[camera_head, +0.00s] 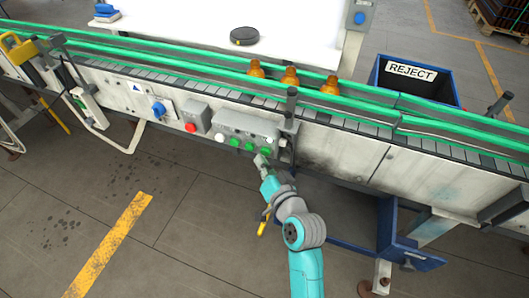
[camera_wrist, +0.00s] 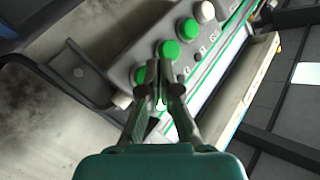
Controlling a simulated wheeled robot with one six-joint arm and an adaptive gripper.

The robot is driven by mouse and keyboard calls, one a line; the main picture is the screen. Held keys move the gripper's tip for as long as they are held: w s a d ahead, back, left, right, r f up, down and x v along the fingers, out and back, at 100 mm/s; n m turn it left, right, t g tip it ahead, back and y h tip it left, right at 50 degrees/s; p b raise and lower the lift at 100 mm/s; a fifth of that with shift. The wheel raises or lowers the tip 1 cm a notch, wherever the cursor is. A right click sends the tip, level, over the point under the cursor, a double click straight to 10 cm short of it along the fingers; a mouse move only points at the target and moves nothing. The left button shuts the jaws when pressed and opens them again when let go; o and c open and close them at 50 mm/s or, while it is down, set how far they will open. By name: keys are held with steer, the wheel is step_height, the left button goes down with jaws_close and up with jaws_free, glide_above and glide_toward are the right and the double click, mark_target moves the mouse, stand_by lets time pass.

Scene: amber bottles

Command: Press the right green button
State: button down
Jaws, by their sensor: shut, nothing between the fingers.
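The grey control box (camera_head: 228,124) on the conveyor's front has a row of three green buttons between white ones. The right green button (camera_head: 264,150) is just above my gripper (camera_head: 260,159) in the head view. In the wrist view, the right green button (camera_wrist: 140,75) shows just left of my fingertips (camera_wrist: 159,68), partly beside the left finger. The middle green button (camera_wrist: 168,50) is just beyond the tips, and the left green button (camera_wrist: 187,29) is farther up. My gripper is shut and empty. I cannot tell whether the tips touch the panel.
A red button (camera_head: 191,127) and a blue knob (camera_head: 158,110) sit left of the box. A dark post (camera_head: 289,120) stands at its right. Amber bottles (camera_head: 290,76) stand on the conveyor behind. A blue reject bin (camera_head: 440,88) is at the back right.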

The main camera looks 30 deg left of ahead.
steer(key=shift+s, duration=0.25)
steer(key=shift+d, duration=0.1)
steer(key=shift+s+d, duration=0.2)
steer(key=shift+s, duration=0.6)
steer(key=shift+s+d, duration=0.15)
steer(key=shift+s, duration=0.7)
steer(key=shift+s+d, duration=0.2)
steer(key=shift+s, duration=0.6)
steer(key=s+d+f+m+t+h, duration=0.1)
steer(key=s+d+f+t+h, duration=0.15)
steer(key=d, duration=0.65)
steer(key=s+d+f+m+t+h, duration=0.1)
steer(key=s+d+f+h, duration=0.2)
steer(key=d, duration=0.7)
steer(key=s+d+f+m+t+h, duration=0.1)
steer(key=s+d+f+t+h, duration=0.1)
steer(key=d+f, duration=0.5)
steer(key=s+d+r+h, duration=0.3)
steer(key=s+d+r, duration=0.1)
steer(key=s+d, duration=0.5)
steer(key=s+d+r+m+h, duration=0.1)
steer(key=s+d+r+h, duration=0.2)
steer(key=s+d+r, duration=0.2)
steer(key=s+d+t, duration=0.1)
steer(key=s+d, duration=0.2)
steer(key=s, duration=0.4)
steer(key=shift+d+r, duration=0.2)
steer(key=shift+d, duration=0.15)
